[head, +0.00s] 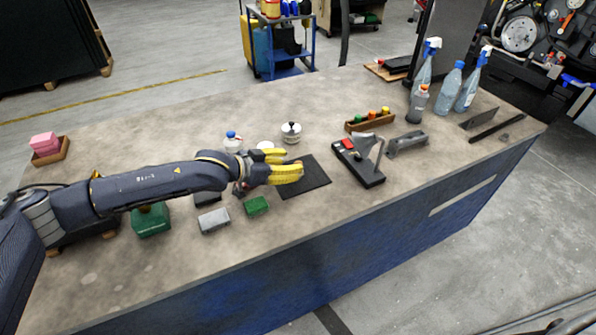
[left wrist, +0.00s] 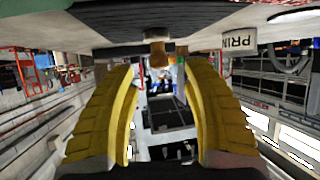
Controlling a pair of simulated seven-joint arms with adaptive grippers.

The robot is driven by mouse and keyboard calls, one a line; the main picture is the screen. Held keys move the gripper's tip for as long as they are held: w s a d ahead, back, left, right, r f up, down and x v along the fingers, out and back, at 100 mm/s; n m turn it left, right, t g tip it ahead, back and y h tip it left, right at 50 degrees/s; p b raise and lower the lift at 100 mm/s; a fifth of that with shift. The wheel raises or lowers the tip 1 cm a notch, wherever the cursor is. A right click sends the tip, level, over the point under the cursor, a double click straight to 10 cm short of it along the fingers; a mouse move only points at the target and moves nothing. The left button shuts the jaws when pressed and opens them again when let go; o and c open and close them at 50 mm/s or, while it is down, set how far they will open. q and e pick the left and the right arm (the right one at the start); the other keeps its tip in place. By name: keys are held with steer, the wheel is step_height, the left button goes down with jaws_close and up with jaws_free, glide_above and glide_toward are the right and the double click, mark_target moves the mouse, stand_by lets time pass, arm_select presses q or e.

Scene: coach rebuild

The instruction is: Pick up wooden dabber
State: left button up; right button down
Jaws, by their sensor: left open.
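My left gripper (head: 294,161) reaches across the bench with its yellow fingers spread, low over a dark mat (head: 318,176). In the left wrist view its fingers (left wrist: 158,75) stand apart on both sides with nothing between them. A small brown wooden piece (left wrist: 157,50), likely the wooden dabber, shows there beyond the fingertips, near the middle, against a dark strip. I cannot make out its whole shape. I cannot find the dabber in the head view; the gripper may hide it. My right gripper is in neither view.
A green block (head: 256,206) and grey block (head: 213,220) lie in front. A black device (head: 358,164) is right of the mat. Tall bottles (head: 448,88) stand far right.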

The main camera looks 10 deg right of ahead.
mark_target(298, 163)
arm_select(q)
steer(key=shift+x, duration=2.1)
steer(key=shift+f, duration=0.1)
steer(key=shift+s, duration=0.1)
jaws_close()
